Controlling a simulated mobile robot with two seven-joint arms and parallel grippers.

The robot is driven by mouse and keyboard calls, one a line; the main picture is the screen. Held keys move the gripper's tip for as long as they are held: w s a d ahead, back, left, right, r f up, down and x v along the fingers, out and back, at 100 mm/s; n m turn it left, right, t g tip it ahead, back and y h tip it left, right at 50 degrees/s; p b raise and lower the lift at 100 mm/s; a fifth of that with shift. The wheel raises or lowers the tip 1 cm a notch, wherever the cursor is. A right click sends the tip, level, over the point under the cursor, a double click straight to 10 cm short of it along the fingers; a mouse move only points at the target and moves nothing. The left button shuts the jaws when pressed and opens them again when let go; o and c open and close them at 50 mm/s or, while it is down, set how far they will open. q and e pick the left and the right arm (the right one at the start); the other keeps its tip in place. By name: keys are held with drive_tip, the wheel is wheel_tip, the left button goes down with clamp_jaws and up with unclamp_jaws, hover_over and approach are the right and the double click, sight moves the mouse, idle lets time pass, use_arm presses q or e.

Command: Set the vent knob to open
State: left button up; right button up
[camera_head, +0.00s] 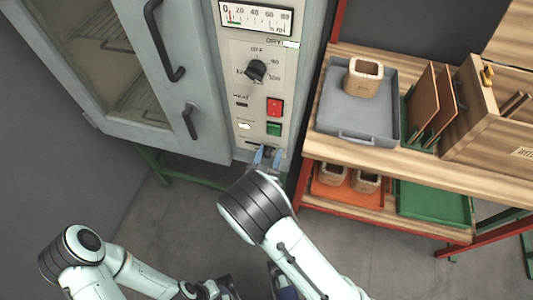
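The oven's control panel (249,104) faces me at the top centre. A black round dial (256,70) with numbers around it sits in the panel's upper part. At the panel's lower end a small dark part (268,149), which may be the vent knob, is partly hidden by my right gripper; its setting cannot be read. My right gripper (268,157) has its two pale blue fingers apart, one on each side of this dark part. I cannot see whether they touch it. My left arm (95,260) is low at the left; its fingers cannot be made out.
A red switch (275,107) and a green switch (274,129) sit just above the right gripper. The oven door has a black handle (188,121) to the left. A wooden shelf unit (430,168) with a grey tray (332,112) stands to the right.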

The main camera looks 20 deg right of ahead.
drive_tip(key=shift+a, duration=0.1)
drive_tip(key=shift+a, duration=0.1)
drive_tip(key=v, duration=1.3)
drive_tip(key=shift+s, duration=0.2)
drive_tip(key=shift+r, duration=0.1)
drive_tip(key=s+d+f+n+g+y+p, duration=0.1)
drive_tip(key=s+d+f+g+y+p, duration=0.2)
drive_tip(key=f, duration=0.5)
drive_tip(key=s+d+f+n+g+y+p, duration=0.1)
drive_tip(key=d+f+g+y+p, duration=0.3)
drive_tip(key=f+g, duration=0.3)
drive_tip(key=s+a+g+y+p, duration=0.2)
drive_tip(key=s+g+y+p, duration=0.2)
drive_tip(key=s, duration=1)
drive_tip(key=f+g+y, duration=0.1)
drive_tip(key=y, duration=0.2)
drive_tip(key=shift+s+a+n+g, duration=0.15)
drive_tip(key=shift+s+n+g, duration=0.05)
drive_tip(key=shift+n+g, duration=0.2)
